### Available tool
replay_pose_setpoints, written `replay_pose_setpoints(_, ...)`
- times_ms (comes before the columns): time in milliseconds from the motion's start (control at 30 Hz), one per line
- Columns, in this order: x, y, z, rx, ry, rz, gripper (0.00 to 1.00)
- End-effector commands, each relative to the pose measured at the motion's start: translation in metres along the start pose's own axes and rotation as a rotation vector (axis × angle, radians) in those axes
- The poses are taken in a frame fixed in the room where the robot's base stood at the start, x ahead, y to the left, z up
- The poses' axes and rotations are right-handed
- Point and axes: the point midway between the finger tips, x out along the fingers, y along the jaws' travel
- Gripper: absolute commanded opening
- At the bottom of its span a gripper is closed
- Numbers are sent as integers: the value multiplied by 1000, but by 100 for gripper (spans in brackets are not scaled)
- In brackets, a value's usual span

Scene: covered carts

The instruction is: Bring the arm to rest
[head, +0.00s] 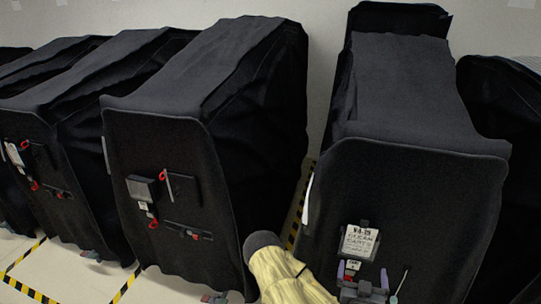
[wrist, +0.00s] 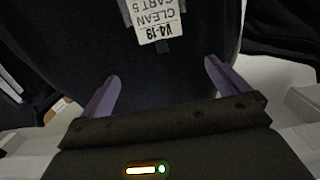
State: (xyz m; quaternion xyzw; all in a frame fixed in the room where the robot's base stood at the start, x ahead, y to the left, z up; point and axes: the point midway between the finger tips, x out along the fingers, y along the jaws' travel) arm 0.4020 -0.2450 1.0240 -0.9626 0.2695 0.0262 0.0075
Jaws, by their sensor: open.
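My gripper (head: 363,288) is low in front of the right-hand covered cart (head: 415,185) in the head view, just below its white label. In the wrist view its two purple fingers (wrist: 162,92) are spread wide apart with nothing between them. The label (wrist: 157,18), reading upside down in the wrist view, lies beyond the fingertips on the dark cover. In the head view the label (head: 360,242) hangs on the cart's front. Part of my pale yellow arm shows at the bottom of the head view. Whether the fingers touch the cover cannot be told.
More black covered carts stand to the left, the nearest one (head: 165,200) with a grey tag and red clips. Another covered cart (head: 500,100) is at the far right. A narrow gap with yellow-black floor tape (head: 297,215) separates the middle carts. Open floor (head: 60,280) shows at the lower left.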

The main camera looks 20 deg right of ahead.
Motion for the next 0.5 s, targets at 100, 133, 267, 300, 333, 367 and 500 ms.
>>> replay_pose_setpoints(100,1,1,0,8,-5,18,100)
replay_pose_setpoints(133,2,2,0,13,-8,30,100)
replay_pose_setpoints(267,7,7,1,50,-46,115,100)
replay_pose_setpoints(300,8,8,2,66,-66,149,100)
replay_pose_setpoints(333,9,9,4,79,-85,175,100)
replay_pose_setpoints(367,10,9,5,90,-106,201,100)
replay_pose_setpoints(500,10,4,13,144,-221,296,100)
